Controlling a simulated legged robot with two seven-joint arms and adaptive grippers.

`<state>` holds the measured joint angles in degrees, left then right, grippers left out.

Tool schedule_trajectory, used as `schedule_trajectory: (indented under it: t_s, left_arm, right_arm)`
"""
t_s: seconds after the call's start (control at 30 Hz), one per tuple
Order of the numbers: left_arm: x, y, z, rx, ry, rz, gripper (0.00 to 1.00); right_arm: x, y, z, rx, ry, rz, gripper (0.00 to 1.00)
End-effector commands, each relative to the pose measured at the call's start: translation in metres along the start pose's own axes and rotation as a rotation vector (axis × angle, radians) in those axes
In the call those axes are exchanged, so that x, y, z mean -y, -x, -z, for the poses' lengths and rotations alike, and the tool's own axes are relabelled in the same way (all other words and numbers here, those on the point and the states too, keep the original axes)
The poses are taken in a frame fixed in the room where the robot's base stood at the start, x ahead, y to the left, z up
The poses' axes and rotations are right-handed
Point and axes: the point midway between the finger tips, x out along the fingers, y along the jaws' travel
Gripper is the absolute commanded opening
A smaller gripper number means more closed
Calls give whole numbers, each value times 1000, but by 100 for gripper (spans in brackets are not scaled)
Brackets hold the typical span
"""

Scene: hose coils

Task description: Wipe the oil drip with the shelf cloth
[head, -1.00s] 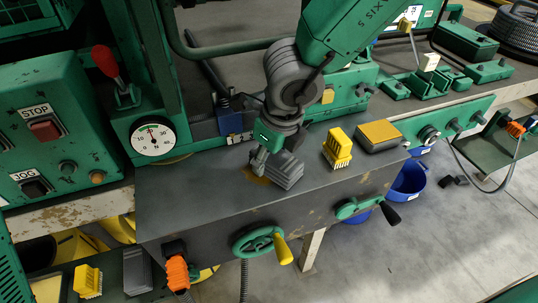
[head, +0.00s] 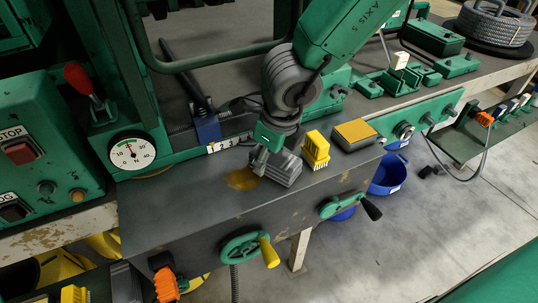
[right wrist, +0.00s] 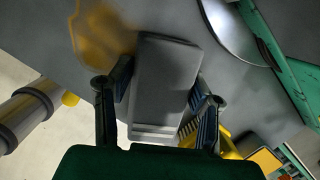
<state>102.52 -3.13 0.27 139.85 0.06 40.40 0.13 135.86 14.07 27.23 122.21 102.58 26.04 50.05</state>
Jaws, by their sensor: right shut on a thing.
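My right gripper (head: 262,160) is low over the dark bench top, shut on a grey folded cloth (head: 286,170). In the right wrist view the cloth (right wrist: 165,75) sits between the two fingers (right wrist: 162,85). The oil drip (head: 241,180) is an amber-brown patch on the bench, just left of the cloth. It also shows in the right wrist view (right wrist: 100,38), to the left of the cloth. I cannot tell whether the cloth touches the bench. My left gripper is not in view.
A yellow brush (head: 316,150) stands close right of the cloth, with a yellow-topped grey block (head: 357,134) beyond it. A dial gauge (head: 132,152) stands at the left. Green handwheels (head: 244,247) stick out from the bench front. The bench top left of the oil is clear.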

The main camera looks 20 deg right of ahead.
Motion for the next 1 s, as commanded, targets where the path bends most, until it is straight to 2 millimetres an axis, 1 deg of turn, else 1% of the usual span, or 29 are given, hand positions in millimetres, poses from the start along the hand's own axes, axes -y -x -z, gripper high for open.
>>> schedule_trajectory:
  t_s: [0.3,0.5,0.83,1.0]
  left_arm:
    - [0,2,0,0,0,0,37]
    - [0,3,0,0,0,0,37]
    - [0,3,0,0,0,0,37]
    - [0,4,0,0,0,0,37]
  right_arm:
    - [-26,-3,-13,-3,3,-4,9]
    - [-39,-4,-19,-3,2,-4,9]
    - [-40,-4,-20,-2,1,-4,9]
    - [-46,-4,-24,-1,2,-4,9]
